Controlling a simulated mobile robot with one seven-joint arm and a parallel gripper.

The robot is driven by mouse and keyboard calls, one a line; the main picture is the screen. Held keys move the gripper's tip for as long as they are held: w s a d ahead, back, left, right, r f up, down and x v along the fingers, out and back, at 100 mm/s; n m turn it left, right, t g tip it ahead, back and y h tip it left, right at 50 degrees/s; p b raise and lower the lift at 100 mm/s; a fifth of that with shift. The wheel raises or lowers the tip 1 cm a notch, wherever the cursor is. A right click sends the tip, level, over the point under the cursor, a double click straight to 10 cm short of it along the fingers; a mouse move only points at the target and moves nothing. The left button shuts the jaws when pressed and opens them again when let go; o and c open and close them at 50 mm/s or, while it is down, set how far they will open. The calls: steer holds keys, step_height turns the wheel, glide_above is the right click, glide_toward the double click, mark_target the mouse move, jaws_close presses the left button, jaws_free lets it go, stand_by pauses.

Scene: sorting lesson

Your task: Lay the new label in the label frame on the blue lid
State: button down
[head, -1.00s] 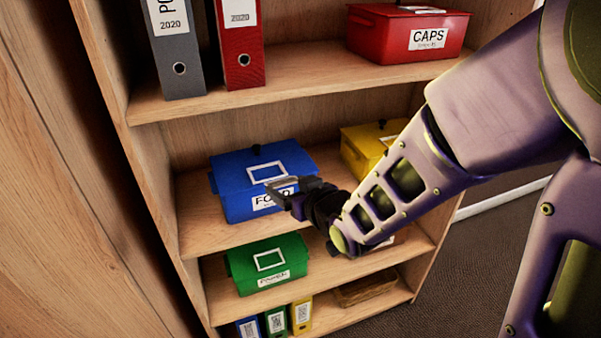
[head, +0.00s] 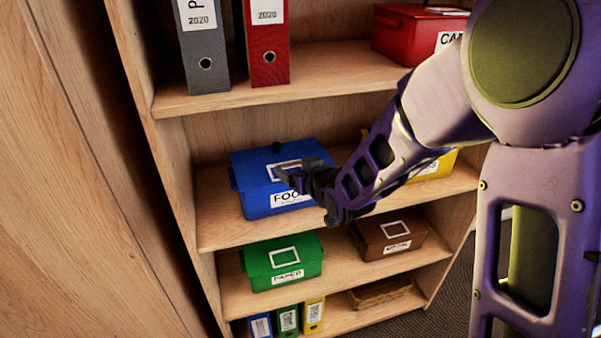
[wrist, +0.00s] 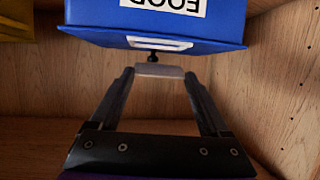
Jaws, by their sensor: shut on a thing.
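The blue box (head: 250,200) with a FOOD label on its front stands on the middle shelf. Its lid carries a white label frame (head: 273,173), partly hidden behind my gripper in the head view. In the wrist view the blue box (wrist: 215,30) appears upside down, with the label frame (wrist: 152,43) seen at a flat angle and a black knob (wrist: 153,57) near it. My gripper (wrist: 160,70) is shut on a pale strip, the new label (wrist: 160,71), held between the fingertips close to the lid. I cannot tell whether the label touches it.
A yellow box (head: 440,165) stands to the right, partly behind my arm. Below are a green PAPER box (head: 262,268) and a brown box (head: 370,236). The upper shelf (head: 325,78) is above, with binders and a red box (head: 400,35).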

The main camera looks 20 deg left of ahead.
steer(key=shift+w+a+f, duration=0.1)
steer(key=shift+w+a, duration=0.25)
steer(key=shift+w, duration=0.05)
steer(key=shift+w+a+f+b, duration=0.3)
steer(key=shift+w+f+b, duration=0.2)
steer(key=shift+f+b, duration=0.3)
steer(key=shift+w+a+f+b, duration=0.3)
steer(key=shift+w+f+b, duration=0.25)
steer(key=shift+b, duration=0.3)
steer(key=shift+s, duration=0.1)
jaws_free()
steer(key=shift+d, duration=0.1)
steer(key=shift+p+v, duration=0.35)
steer(key=shift+v, duration=2.05)
steer(key=shift+s, duration=0.1)
